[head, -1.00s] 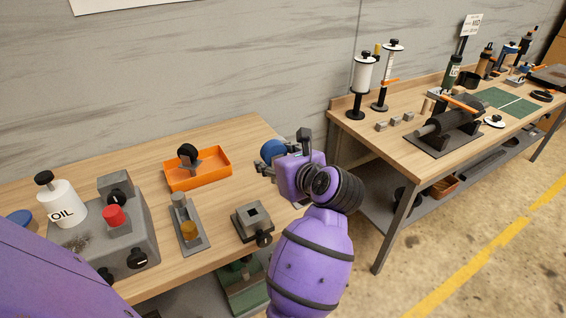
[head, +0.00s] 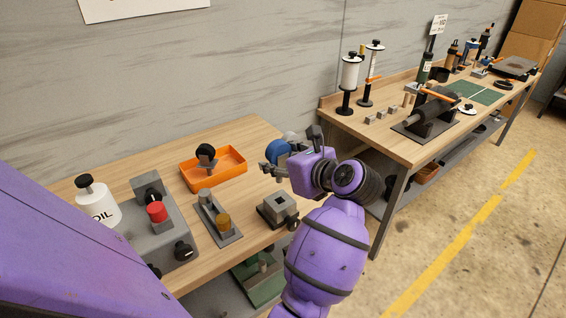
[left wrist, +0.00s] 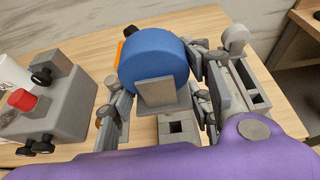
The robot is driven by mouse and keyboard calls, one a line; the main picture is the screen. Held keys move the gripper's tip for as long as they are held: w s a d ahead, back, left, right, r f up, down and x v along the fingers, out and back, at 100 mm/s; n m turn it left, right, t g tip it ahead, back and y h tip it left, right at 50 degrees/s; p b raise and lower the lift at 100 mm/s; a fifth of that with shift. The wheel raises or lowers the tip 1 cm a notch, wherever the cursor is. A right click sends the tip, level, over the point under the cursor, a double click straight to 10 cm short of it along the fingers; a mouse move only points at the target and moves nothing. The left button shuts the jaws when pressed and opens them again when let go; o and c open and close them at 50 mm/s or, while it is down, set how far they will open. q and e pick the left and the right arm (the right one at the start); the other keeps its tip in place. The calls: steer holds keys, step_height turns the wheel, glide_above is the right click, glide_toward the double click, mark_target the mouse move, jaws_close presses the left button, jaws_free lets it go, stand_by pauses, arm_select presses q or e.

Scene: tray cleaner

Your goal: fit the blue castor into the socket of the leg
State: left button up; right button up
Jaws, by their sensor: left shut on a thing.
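My left gripper (head: 283,168) is shut on the blue castor (head: 277,150) and holds it above the right part of the near table. In the left wrist view the castor (left wrist: 153,60) sits between the fingers, its grey block-like part (left wrist: 158,92) facing the camera. A grey block with a dark square socket (head: 278,208), which looks like the leg's end, stands near the table's front edge, below the gripper in the head view. It also shows in the left wrist view (left wrist: 178,140), partly hidden behind the castor and fingers. The castor is apart from it. My right gripper is not seen.
An orange tray (head: 192,183) holding a black castor (head: 206,153) lies left of the gripper. A grey fixture with pegs (head: 217,220), a grey box with a red knob (head: 178,235) and an oil bottle (head: 98,205) stand further left. A second table (head: 400,145) is at right.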

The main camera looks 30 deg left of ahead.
mark_target(280, 181)
arm_select(q)
steer(key=shift+w+d, duration=0.1)
steer(key=shift+w, duration=0.05)
steer(key=shift+f+b, duration=0.4)
steer(key=shift+f, duration=0.35)
step_height(280, 181, down, 3)
steer(key=shift+f+b, duration=0.15)
steer(key=shift+b, duration=0.6)
steer(key=shift+f, duration=0.45)
steer(key=shift+b, duration=0.3)
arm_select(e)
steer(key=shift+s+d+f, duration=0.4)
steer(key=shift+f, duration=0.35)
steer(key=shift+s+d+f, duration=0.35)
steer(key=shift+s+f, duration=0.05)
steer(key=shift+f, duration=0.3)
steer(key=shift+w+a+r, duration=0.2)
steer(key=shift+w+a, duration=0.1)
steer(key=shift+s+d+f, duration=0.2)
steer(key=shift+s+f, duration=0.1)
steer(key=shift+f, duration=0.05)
